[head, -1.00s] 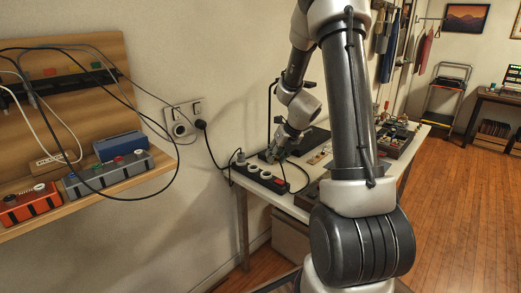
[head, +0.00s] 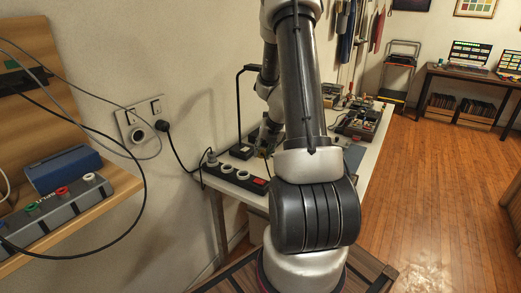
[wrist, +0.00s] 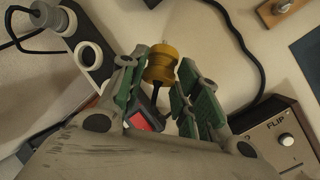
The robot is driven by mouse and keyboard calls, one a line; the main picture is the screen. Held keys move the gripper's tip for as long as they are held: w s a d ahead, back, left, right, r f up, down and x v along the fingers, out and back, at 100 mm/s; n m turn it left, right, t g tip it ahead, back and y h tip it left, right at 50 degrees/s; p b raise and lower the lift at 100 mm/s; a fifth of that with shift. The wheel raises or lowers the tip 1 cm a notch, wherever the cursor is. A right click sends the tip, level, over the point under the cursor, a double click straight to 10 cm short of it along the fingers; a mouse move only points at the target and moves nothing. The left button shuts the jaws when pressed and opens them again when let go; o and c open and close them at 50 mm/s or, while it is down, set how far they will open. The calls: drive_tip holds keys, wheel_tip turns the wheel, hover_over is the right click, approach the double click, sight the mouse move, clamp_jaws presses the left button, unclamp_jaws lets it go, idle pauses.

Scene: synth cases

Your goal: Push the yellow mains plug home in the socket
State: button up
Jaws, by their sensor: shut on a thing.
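The yellow plug (wrist: 161,64) sits between the green-padded fingers of my gripper (wrist: 162,78) in the wrist view, and my gripper is shut on it. A black cord runs from it towards the gripper. The black socket strip (wrist: 72,38) runs diagonally beside the plug, partly behind the left finger. A pale-ringed socket (wrist: 89,54) on it looks empty, and a grey plug (wrist: 57,17) sits at its far end. In the head view the strip (head: 234,180) lies on the bench's near end. There my gripper (head: 264,148) is just behind the strip, mostly hidden by my arm, and the yellow plug cannot be made out.
A red switch (wrist: 148,122) is on the strip. A box marked FLIP (wrist: 272,135) and a loose black cable (wrist: 245,55) lie to the right. A wall socket (head: 139,133) holds a black plug (head: 162,126). A wooden shelf (head: 95,213) juts out at left.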

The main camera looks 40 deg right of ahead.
drive_tip(key=shift+w+f, duration=0.1)
drive_tip(key=shift+w, duration=0.1)
drive_tip(key=shift+f, duration=2.85)
drive_tip(key=o, duration=1.1)
drive_tip(key=shift+o, duration=0.2)
